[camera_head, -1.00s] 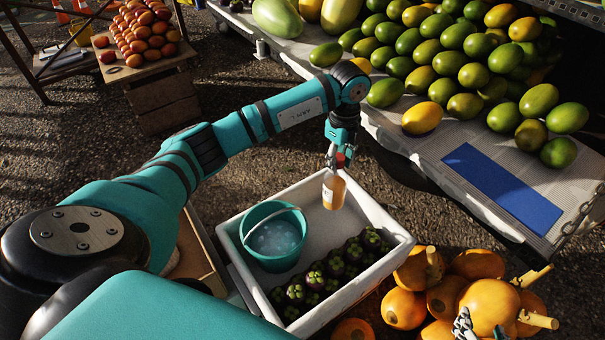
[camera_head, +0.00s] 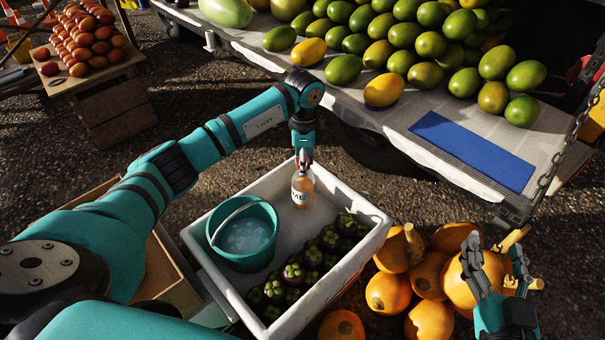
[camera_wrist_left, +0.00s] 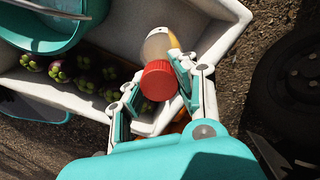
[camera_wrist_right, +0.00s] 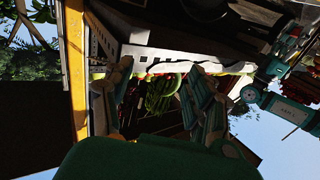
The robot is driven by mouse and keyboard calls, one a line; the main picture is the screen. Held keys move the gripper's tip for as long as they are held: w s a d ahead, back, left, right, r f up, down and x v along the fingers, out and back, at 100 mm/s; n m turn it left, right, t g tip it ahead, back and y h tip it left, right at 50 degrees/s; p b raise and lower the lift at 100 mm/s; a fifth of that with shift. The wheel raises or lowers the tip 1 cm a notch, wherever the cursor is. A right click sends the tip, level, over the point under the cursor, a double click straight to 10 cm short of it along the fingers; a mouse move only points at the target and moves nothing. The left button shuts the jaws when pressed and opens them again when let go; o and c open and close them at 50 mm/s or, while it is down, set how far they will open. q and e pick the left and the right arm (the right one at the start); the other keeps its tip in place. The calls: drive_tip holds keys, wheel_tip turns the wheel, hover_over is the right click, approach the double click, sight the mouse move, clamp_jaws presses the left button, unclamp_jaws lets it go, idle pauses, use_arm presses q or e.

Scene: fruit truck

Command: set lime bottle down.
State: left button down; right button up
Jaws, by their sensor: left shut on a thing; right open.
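The lime bottle (camera_head: 302,191) is small, with pale orange contents, a white label reading "ME" and a red cap. It is upright in the head view, over the bare back part of the white crate (camera_head: 209,284). I cannot tell whether its base touches the crate floor. My left gripper (camera_head: 302,163) is shut on the bottle from above, near its cap. The left wrist view shows the red cap (camera_wrist_left: 158,80) between the fingers, with the bottle's body partly hidden below it. My right gripper (camera_head: 497,250) is open and empty at the lower right, above the orange gourds.
A teal bucket (camera_head: 215,245) stands in the crate left of the bottle, and several mangosteens (camera_head: 293,273) lie in front. Orange gourds (camera_head: 427,275) lie right of the crate. Behind is the truck bed with green mangoes (camera_head: 466,82) and a blue board (camera_head: 472,150).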

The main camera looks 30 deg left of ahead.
sight(303, 184)
use_arm(q)
wheel_tip(303, 184, down, 3)
drive_tip(key=shift+f+b, duration=0.2)
drive_tip(key=shift+b, duration=0.3)
drive_tip(key=shift+f, duration=0.15)
use_arm(e)
drive_tip(key=shift+s+a+r+t+y, duration=0.25)
drive_tip(key=shift+r+t, duration=0.55)
drive_tip(key=shift+r, duration=0.55)
drive_tip(key=shift+a+r+t+y, duration=0.1)
drive_tip(key=shift+r+t+y, duration=0.25)
drive_tip(key=shift+r+t, duration=0.7)
drive_tip(key=shift+r+g, duration=0.25)
use_arm(q)
drive_tip(key=c, duration=1)
unclamp_jaws()
drive_tip(key=shift+f, duration=0.15)
drive_tip(key=shift+c, duration=0.2)
